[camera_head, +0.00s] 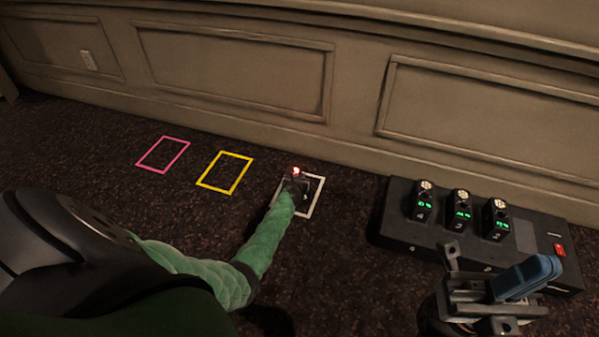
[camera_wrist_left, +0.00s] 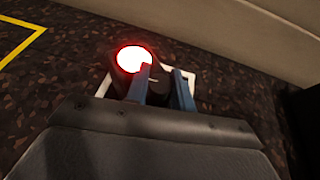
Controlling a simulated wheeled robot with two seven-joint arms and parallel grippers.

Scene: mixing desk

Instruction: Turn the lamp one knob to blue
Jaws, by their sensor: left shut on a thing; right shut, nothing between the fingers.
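A small dark lamp unit with a glowing light stands inside the white floor frame (camera_head: 318,199) in the head view. The light (camera_head: 296,171) glows red. In the left wrist view the lit lamp (camera_wrist_left: 134,59) shows a white centre with a red rim. My left gripper (camera_wrist_left: 164,78) reaches down to the unit, its blue fingers shut on the dark knob beside the light. The knob is mostly hidden by the fingers, so its pointer cannot be read. My right gripper (camera_head: 537,277) is shut and empty at the lower right, away from the lamp.
A black box (camera_head: 400,230) with several devices with green displays and a red switch (camera_head: 560,250) stands at the right, behind my right gripper. Empty pink (camera_head: 142,166) and yellow (camera_head: 203,184) frames lie left of the white one. A panelled wall (camera_head: 240,75) runs behind.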

